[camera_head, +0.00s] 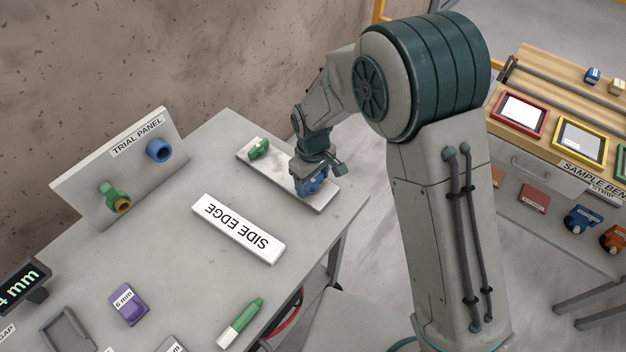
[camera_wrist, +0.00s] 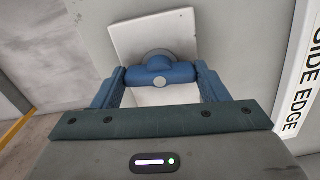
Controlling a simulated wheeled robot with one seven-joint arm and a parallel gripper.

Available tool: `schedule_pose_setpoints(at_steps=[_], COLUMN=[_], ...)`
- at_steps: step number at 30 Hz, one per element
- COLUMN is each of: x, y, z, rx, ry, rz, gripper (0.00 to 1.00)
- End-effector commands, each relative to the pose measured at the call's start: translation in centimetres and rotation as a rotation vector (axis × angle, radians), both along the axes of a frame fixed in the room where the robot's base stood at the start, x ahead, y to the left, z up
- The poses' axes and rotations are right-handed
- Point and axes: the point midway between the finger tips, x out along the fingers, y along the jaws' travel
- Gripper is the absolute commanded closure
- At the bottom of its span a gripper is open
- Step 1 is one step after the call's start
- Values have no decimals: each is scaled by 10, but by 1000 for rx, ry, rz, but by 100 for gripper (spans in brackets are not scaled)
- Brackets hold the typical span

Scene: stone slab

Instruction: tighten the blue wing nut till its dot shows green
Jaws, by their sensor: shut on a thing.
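The blue wing nut (camera_wrist: 161,68) sits on a white plate (camera_head: 282,183) near the far right edge of the grey table. In the wrist view it lies between the two blue fingers of my gripper (camera_wrist: 160,83), which is shut on it. In the head view my gripper (camera_head: 312,186) points down at the plate's right end and mostly hides the nut. A small pale spot shows on the nut's near face in the wrist view; I see no green on it.
A green wing nut (camera_head: 259,148) is at the plate's left end. A SIDE EDGE block (camera_head: 239,228) lies in front. A TRIAL PANEL board (camera_head: 125,168) stands at left. A green marker (camera_head: 240,322) and purple block (camera_head: 127,304) are nearer.

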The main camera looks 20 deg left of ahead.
Motion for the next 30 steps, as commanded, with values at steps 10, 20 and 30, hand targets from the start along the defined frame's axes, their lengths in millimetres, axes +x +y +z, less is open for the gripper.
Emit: schedule_pose_setpoints(at_steps=[10, 20, 30], x=[1, 1, 1], y=[1, 1, 1], z=[-2, 0, 1], rx=[3, 3, 2], ry=[-3, -3, -3], rz=[-277, -508, -621], gripper=[55, 55, 55])
